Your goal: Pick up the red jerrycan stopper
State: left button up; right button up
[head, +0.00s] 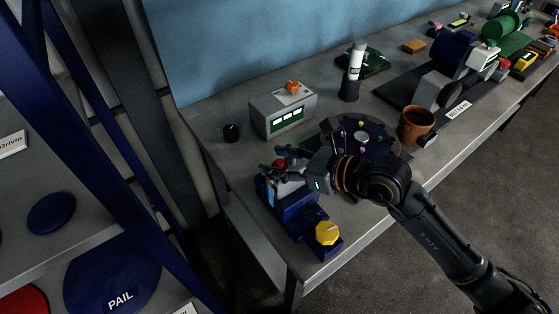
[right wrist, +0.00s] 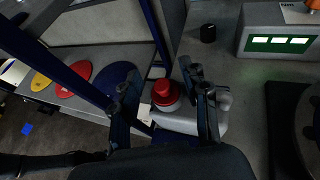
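The red jerrycan stopper (right wrist: 165,88) sits on top of a pale grey jerrycan (right wrist: 178,120) in the right wrist view. In the head view the stopper (head: 280,163) shows small at the bench's near left end, partly hidden by my right gripper. My right gripper (right wrist: 160,92) is open, with its fingers spread to the left and right of the stopper in the wrist view. I see no clear contact between the fingers and the stopper. In the head view the right gripper (head: 284,166) is just over the jerrycan. My left gripper is not in view.
A yellow knob (head: 327,233) on a blue block stands at the bench's front edge. Behind are a black knob (head: 231,132) and a grey display box (head: 304,107). A brown mug (head: 416,127) stands right of my gripper. A blue-framed rack (head: 110,130) stands left.

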jog(key=shift+f, duration=0.3)
jog(key=c, duration=0.7)
